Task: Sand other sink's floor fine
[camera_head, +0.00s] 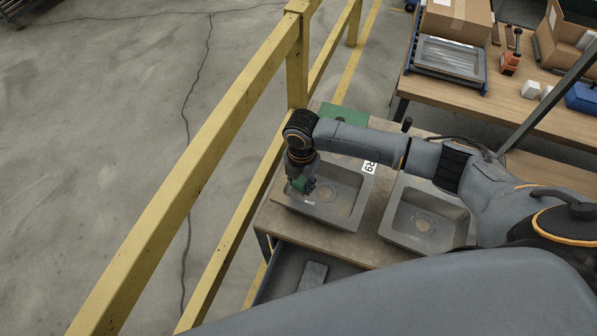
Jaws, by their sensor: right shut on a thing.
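Two grey sinks lie side by side on a workbench. My right arm reaches across to the left sink (345,208), and my right gripper (301,187) points down over its left side. The gripper is shut on a small green block (300,183), partly hidden by the fingers. I cannot tell whether the block touches the sink's floor. A small pale patch shows in this sink just below the gripper. The right sink (438,241) is empty, with a round drain in its floor. My left gripper is not in view.
A yellow railing (215,125) runs close along the bench's left side. An open drawer (282,268) holds a grey block (313,273). Another table (470,97) holds boxes and tools.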

